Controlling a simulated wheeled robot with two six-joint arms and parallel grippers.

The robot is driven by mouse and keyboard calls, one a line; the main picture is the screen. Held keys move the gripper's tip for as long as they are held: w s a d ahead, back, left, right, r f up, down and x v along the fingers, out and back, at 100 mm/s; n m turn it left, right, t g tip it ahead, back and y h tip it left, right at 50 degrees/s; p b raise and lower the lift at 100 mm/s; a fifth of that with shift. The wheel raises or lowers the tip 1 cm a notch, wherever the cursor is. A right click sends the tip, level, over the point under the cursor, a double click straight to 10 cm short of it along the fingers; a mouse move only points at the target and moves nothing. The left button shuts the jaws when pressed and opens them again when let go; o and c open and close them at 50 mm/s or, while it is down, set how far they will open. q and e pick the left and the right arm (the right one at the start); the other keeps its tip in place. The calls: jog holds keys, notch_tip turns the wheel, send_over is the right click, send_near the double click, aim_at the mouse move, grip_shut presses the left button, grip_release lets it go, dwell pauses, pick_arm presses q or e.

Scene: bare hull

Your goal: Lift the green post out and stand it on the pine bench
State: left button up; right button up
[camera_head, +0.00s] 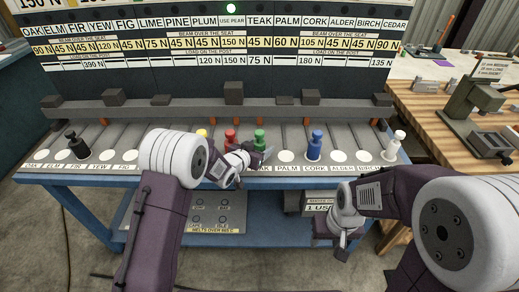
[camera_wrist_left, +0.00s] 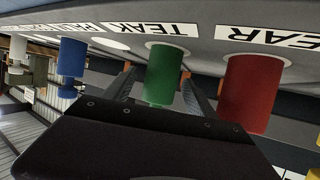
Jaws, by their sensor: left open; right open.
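The green post (camera_head: 259,138) stands upright in the long grey rack, at the place labelled TEAK. My left gripper (camera_head: 264,154) is at it, partly covering its lower part. In the left wrist view the green post (camera_wrist_left: 166,75) shows between the two spread fingers of my left gripper (camera_wrist_left: 160,92), with some space at its sides; I cannot tell if either finger touches. My right gripper (camera_head: 341,244) is empty and low in front of the rack, away from the posts. The wooden bench (camera_head: 425,112) stands at the right.
A red post (camera_head: 230,136) stands close left of the green one, with a yellow post (camera_head: 202,134) beyond. A blue post (camera_head: 314,145), white post (camera_head: 395,146) and black post (camera_head: 77,145) also stand in the rack. A grey-green press (camera_head: 478,105) stands on the wooden bench.

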aim_at(259, 138)
pick_arm(q)
jog(key=shift+w+d+f, duration=0.15)
jog(key=shift+w, duration=0.15)
jog(key=shift+s, duration=0.1)
jog(key=c, duration=0.5)
grip_shut()
jog(key=shift+r, duration=0.2)
jog(key=r, duration=0.4)
jog(key=shift+s+d+r+p, duration=0.15)
jog(key=shift+d+r+p, duration=0.15)
jog(key=shift+p, duration=0.1)
jog(key=s+d+r, duration=0.6)
jog(key=s+d, duration=0.1)
jog(key=shift+s+d+r, duration=0.15)
jog(key=shift+s+d, duration=0.2)
jog(key=shift+d, duration=0.05)
